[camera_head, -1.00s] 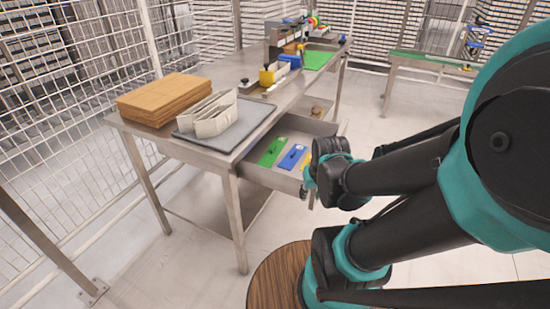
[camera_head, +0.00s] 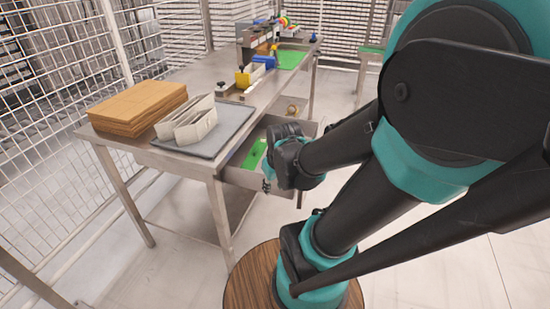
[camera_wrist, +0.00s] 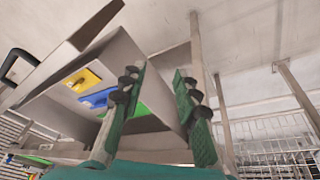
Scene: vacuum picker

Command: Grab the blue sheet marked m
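The blue sheet (camera_wrist: 97,98) lies in the open drawer, between a yellow sheet (camera_wrist: 84,80) and a green sheet (camera_wrist: 139,110) in the wrist view. Each has a small block or handle on it; letter marks are too small to read. In the head view the green sheet (camera_head: 254,154) shows, while my arm hides the blue and yellow ones. My gripper (camera_wrist: 160,73) is open and empty, its two green fingers with dark round pads spread apart. It is outside the drawer, near its front wall, and the left finger overlaps the green sheet in the wrist view.
The drawer (camera_head: 247,180) hangs open under a metal table. Wire fencing stands behind. The floor beside the table is clear.

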